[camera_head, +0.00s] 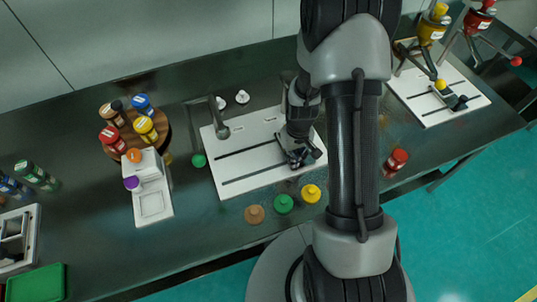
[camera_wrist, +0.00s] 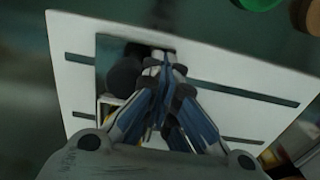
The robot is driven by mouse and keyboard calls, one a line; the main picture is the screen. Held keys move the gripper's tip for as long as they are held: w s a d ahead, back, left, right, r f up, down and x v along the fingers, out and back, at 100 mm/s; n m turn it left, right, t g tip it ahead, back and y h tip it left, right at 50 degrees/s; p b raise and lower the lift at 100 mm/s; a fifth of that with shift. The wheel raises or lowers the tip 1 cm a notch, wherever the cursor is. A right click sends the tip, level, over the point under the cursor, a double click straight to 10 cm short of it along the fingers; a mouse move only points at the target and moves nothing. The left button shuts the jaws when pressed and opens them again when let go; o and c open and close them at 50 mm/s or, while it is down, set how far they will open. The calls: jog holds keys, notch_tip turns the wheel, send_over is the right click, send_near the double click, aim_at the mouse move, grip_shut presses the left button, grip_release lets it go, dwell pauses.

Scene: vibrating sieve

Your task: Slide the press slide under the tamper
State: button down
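The white board (camera_head: 235,150) with two long dark slots lies on the bench in the middle of the head view. It also shows in the wrist view (camera_wrist: 75,40). A dark square piece with a round black part (camera_wrist: 124,75), possibly the press slide, sits over the board beside my gripper. My gripper (camera_head: 298,158) is low over the board's right part. In the wrist view its fingers (camera_wrist: 167,65) converge with no clear gap. Whether a thin part is between them is hidden. I cannot clearly make out the tamper. A dark grey post (camera_head: 219,125) stands at the board's left end.
Brown (camera_head: 254,214), green (camera_head: 284,203) and yellow (camera_head: 311,193) knobs stand along the front edge. Left are a white stand (camera_head: 153,205) and a round wooden rack (camera_head: 122,140) of bottles. A red-capped jar (camera_head: 397,160) and another slotted board (camera_head: 455,112) are right.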

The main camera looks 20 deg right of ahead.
aim_at(304, 154)
jog(key=shift+d, duration=1.85)
jog(key=shift+a, duration=0.2)
jog(key=shift+a, duration=0.55)
notch_tip(304, 154, up, 9)
jog(key=p, duration=0.6)
